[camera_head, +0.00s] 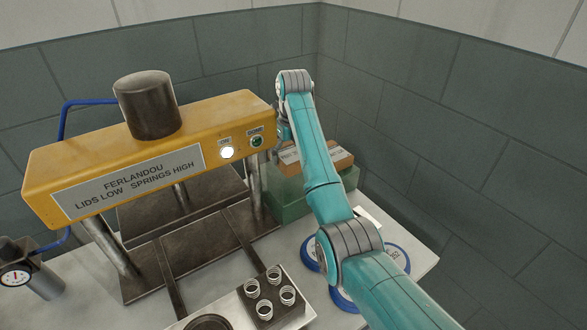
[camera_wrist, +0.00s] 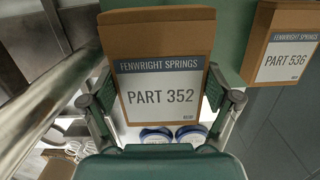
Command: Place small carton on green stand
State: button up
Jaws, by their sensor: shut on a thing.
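My gripper (camera_wrist: 162,100) is shut on a brown carton (camera_wrist: 165,33) with a white and blue label reading "FENWRIGHT SPRINGS PART 352"; one finger is on each side of it. The green stand (camera_head: 286,205) is beside the machine's right post, partly behind my arm; its green surface (camera_wrist: 234,32) shows behind the held carton in the wrist view.
A second carton (camera_wrist: 285,48), labelled PART 536, is to the right in the wrist view. The yellow press (camera_head: 150,160) stands left of the stand. A block with several springs (camera_head: 270,302) is at front. Walls close the back and right.

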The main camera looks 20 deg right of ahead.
aim_at(289, 180)
jog(key=shift+f, duration=3.3)
jog(key=shift+f, duration=0.1)
jog(key=o, duration=1.2)
